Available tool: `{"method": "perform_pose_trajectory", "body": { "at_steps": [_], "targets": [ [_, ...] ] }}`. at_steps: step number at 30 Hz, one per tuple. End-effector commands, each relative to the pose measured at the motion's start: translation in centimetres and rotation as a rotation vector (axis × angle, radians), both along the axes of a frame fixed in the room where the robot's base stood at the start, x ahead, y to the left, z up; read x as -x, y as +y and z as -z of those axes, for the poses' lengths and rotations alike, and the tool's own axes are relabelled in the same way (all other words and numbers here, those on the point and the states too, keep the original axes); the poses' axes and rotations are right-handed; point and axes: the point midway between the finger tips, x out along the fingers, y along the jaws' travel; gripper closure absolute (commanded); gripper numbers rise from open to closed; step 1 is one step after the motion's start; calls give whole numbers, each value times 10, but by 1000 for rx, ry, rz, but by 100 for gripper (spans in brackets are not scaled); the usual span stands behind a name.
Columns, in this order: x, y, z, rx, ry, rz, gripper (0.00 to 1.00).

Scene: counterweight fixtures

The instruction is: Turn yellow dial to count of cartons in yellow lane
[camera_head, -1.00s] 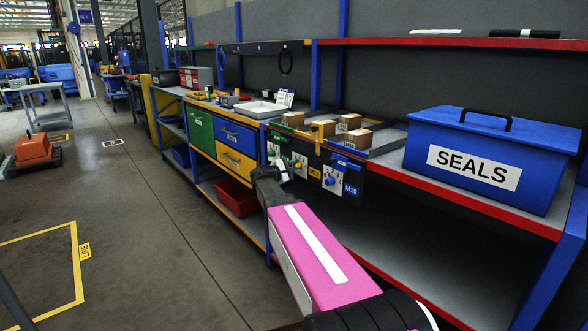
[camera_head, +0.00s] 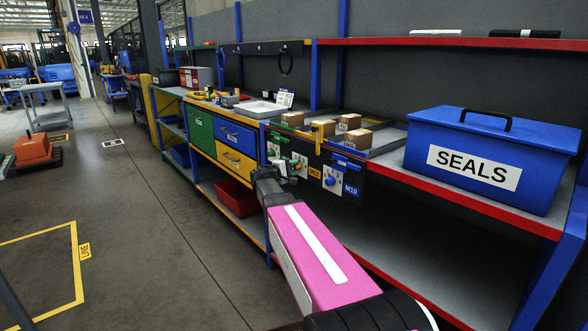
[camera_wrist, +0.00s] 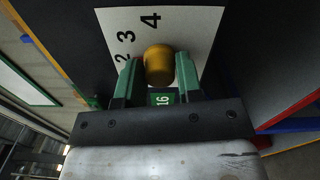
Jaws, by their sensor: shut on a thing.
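The yellow dial (camera_wrist: 159,64) sits on a white plate (camera_wrist: 190,25) marked 2, 3 and 4 in the wrist view. My gripper (camera_wrist: 157,78) has its green fingers on either side of the dial and is shut on it. The dial's pointer cannot be made out. In the head view my gripper (camera_head: 292,168) is at the dial panel and hides the yellow dial. Small cartons (camera_head: 292,119) stand in lanes on the bench above. Another carton (camera_head: 350,122) is further right. The lane limits and the full carton count are unclear from here.
A blue dial (camera_head: 330,180) with an M10 label is right of my gripper. A green label (camera_wrist: 163,99) shows between my fingers. A blue SEALS box (camera_head: 490,155) stands on the right bench. A red bin (camera_head: 237,197) is on the lower shelf. The aisle floor is open.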

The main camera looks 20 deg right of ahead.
Motion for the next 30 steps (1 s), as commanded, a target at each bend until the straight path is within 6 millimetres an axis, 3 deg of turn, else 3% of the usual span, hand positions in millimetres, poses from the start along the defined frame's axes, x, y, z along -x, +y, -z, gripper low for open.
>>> {"method": "perform_pose_trajectory", "body": {
  "at_steps": [7,8,9,10,20,25,30],
  "targets": [
    [1,0,1,-3,1,1,90],
    [1,0,1,-3,1,1,57],
    [1,0,1,-2,1,0,44],
    [1,0,1,-2,1,0,41],
    [2,3,0,-1,1,0,41],
    [10,21,0,-1,1,-2,41],
    [23,52,0,-1,1,-3,41]
  ]
}}
